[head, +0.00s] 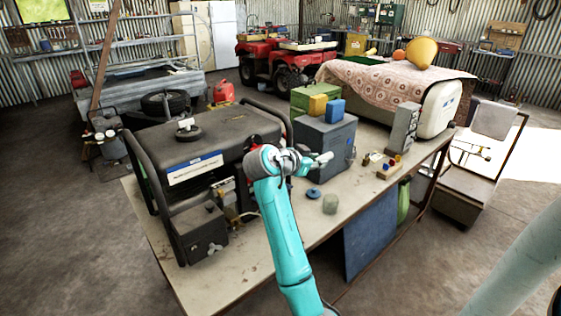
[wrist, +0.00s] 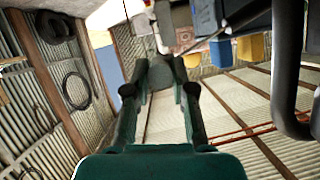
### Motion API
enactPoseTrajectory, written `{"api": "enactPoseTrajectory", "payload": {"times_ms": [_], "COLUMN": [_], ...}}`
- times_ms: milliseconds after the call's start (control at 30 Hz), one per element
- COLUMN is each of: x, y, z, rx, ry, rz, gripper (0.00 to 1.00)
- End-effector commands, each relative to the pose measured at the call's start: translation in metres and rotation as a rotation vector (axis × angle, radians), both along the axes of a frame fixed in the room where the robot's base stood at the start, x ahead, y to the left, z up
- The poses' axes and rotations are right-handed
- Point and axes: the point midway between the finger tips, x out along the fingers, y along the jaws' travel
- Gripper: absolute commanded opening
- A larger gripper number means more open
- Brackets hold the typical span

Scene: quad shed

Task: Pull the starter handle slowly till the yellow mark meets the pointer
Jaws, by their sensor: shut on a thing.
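The black generator (head: 205,140) stands on the workbench inside a tubular frame. My gripper (head: 322,159) is just right of the generator, in front of the blue-grey box, at the end of my teal arm. In the wrist view my gripper (wrist: 160,78) has its dark fingers closed around a small dark grey-green piece, which looks like the starter handle (wrist: 162,68). The fingers hide much of it.
A blue round item (head: 313,193) and a grey-green block (head: 330,204) lie on the workbench (head: 240,285). A grey upright box (head: 403,130) stands further right. The bench front is mostly clear.

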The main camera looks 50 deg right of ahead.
Motion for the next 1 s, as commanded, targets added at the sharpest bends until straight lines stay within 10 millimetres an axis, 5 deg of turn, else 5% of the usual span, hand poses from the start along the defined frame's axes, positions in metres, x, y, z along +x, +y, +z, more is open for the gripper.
{"api": "enactPoseTrajectory", "payload": {"times_ms": [1000], "x": [0.053], "y": [-0.011], "z": [-0.02], "rx": [0.0], "ry": [0.001], "rz": [-0.002], "gripper": [0.0]}}
